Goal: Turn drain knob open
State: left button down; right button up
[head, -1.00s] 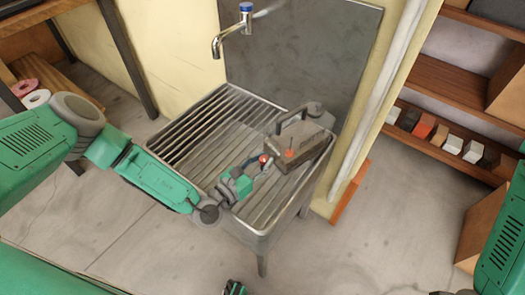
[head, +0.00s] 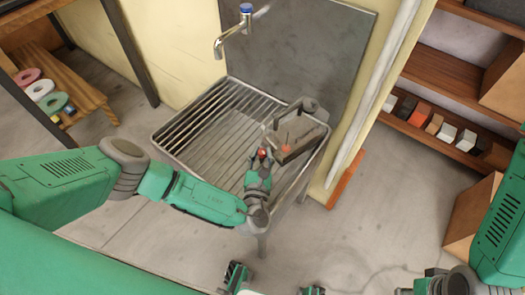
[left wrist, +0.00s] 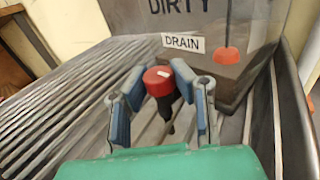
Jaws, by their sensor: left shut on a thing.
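The drain knob (left wrist: 158,80) is red with a white mark on top and a dark stem below. It sits between the blue-padded fingers of my left gripper (left wrist: 160,84) in the left wrist view. In the head view, my left gripper (head: 259,160) reaches the red knob from the front, and the fingers partly hide it. The gripper is shut on the knob. Behind it is a grey-brown tank (head: 298,140) with a handle; its side reads "DIRTY" and "DRAIN" (left wrist: 183,43) in the left wrist view. My right gripper is not clearly in view.
The tank stands on a slatted metal sink (head: 170,143) under a tap (head: 232,35). A wall panel is behind. Wooden shelves (head: 440,75) with small blocks are at the right. A wooden bench (head: 88,95) with coloured rings is at the left. The floor in front is open.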

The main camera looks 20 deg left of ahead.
aim_at(262, 152)
dwell(0.4)
pick_arm(q)
jog(key=c, duration=1.6)
grip_release()
notch_tip(262, 152, up, 10)
